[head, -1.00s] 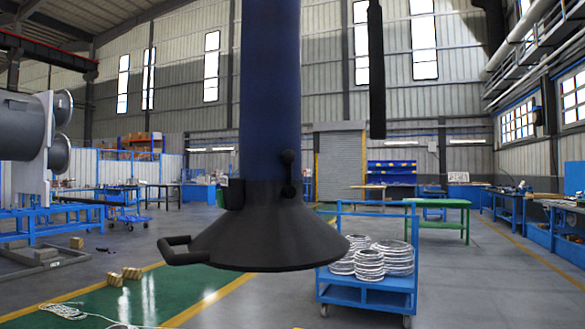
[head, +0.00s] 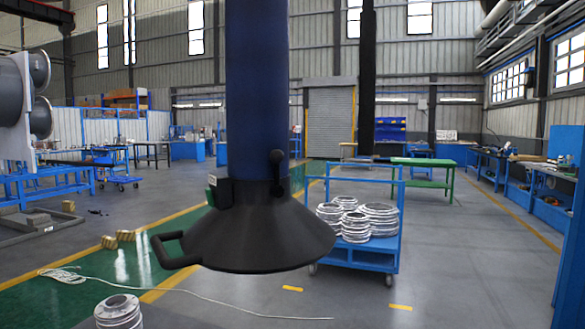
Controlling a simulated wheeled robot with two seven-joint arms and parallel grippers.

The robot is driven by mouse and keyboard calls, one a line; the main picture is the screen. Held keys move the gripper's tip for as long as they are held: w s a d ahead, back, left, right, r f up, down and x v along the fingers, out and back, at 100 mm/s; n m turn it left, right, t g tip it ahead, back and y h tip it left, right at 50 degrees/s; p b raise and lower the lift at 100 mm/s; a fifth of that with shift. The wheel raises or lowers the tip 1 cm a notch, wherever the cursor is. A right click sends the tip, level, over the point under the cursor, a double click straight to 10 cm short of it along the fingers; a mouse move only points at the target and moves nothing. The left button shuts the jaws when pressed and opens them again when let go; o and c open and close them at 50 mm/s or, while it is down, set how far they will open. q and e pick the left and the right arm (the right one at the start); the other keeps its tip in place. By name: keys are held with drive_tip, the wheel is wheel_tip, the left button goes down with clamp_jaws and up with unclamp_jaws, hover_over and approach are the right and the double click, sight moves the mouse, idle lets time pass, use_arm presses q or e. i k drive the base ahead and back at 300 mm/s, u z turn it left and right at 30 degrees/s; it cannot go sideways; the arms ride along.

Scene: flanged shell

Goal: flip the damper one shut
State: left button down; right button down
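A blue extraction duct (head: 255,90) hangs down in the middle of the head view and ends in a black conical hood (head: 258,238). A black damper lever (head: 277,172) with a round knob is on the duct's right front, just above the hood. The lever stands about upright, knob at the top. A looped black handle (head: 172,250) sticks out from the hood's left rim. Neither of my grippers is in view.
A blue cart (head: 365,255) with several white coils (head: 357,222) stands behind the hood to the right. A stack of pale rings (head: 118,312) is at the bottom left. A rope (head: 200,310) lies on the floor. A dark vertical piece (head: 366,80) hangs right of the duct.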

sight(277, 156)
drive_tip(key=z, duration=2.5)
drive_tip(key=k, duration=0.75)
drive_tip(key=u, duration=0.85)
drive_tip(key=i, duration=0.5)
